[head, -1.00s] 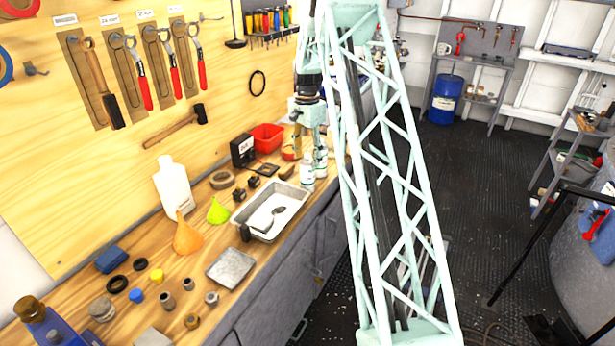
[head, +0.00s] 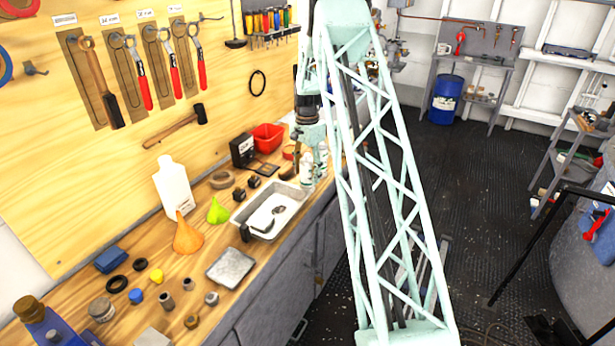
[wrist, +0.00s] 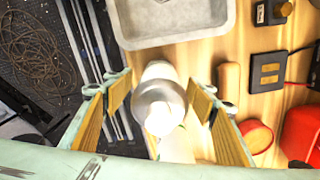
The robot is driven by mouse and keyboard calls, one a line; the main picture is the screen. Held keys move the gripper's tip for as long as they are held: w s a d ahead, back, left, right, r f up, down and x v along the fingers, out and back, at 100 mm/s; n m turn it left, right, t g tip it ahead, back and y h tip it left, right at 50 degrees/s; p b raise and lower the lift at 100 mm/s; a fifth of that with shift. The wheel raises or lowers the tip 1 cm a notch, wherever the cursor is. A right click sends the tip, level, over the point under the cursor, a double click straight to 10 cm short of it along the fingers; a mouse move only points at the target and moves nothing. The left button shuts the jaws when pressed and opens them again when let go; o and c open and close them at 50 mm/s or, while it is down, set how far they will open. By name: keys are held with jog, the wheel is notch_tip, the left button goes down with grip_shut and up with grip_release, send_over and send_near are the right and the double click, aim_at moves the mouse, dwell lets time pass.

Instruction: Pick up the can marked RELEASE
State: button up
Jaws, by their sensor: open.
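Two pale cans stand close together on the bench beyond the metal tray. The nearer can (head: 307,172) and the farther can (head: 322,158) are partly hidden by my gripper (head: 314,150) in the head view. In the wrist view, my gripper (wrist: 160,96) is open, with its fingers on either side of one white can (wrist: 159,80), seen from above. Gaps show between the can and both fingers. A second pale shape lies just below it, mostly covered. No marking is readable, so I cannot tell which can says RELEASE.
The metal tray (head: 252,228) with a spoon sits close to the cans. A red bin (head: 267,136), a black box (head: 242,150) and a small brown block (wrist: 229,88) are nearby. The bench edge drops to the dark floor on the right.

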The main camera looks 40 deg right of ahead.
aim_at(307, 162)
jog(key=shift+f, duration=0.1)
jog(key=shift+d+f, duration=0.1)
jog(key=shift+f, duration=2.4)
jog(key=shift+c, duration=0.8)
jog(key=c, duration=1)
jog(key=shift+r, duration=0.15)
jog(key=shift+r, duration=4.9)
